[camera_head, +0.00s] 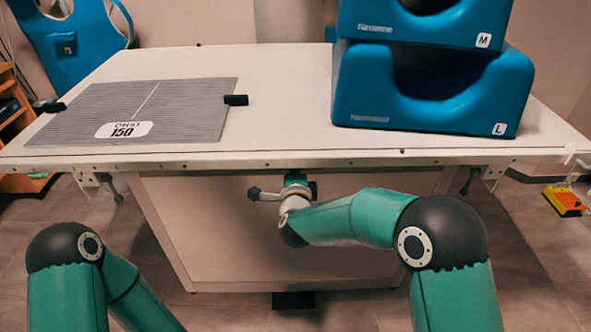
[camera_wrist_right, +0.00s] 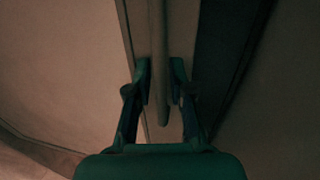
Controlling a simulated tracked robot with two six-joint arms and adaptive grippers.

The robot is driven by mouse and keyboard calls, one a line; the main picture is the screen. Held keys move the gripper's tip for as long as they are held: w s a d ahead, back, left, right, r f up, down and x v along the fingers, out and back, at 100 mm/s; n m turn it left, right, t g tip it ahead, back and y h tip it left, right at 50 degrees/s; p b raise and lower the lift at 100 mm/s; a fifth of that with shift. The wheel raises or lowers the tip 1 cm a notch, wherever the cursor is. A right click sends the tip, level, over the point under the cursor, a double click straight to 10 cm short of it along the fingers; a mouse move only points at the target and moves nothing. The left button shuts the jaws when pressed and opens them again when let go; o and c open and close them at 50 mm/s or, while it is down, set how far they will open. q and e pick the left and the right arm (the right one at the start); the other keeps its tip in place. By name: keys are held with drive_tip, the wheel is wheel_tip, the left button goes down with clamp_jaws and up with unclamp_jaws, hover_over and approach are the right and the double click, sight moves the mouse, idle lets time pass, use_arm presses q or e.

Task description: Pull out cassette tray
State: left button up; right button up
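The cassette tray cannot be made out in the head view; the tabletop's front edge covers the space beneath it. My right arm reaches in under that edge, and its gripper (camera_head: 297,181) is small and dark there. In the right wrist view my right gripper (camera_wrist_right: 161,82) has its fingers partly closed, one on each side of a long pale bar (camera_wrist_right: 158,45), which may be a handle. The bar fills most of the gap; whether both fingers touch it is too dark to tell. My left arm is low at the left, its gripper out of view.
The white table (camera_head: 280,80) carries a grey grid plate (camera_head: 180,105) marked 150 and stacked blue supports, M (camera_head: 420,28) above L (camera_head: 440,100). A panelled base (camera_head: 200,240) stands below. A blue apron (camera_head: 80,35) hangs back left. An orange-yellow object (camera_head: 565,200) is at right.

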clamp_jaws()
drive_tip(key=shift+f, duration=0.15)
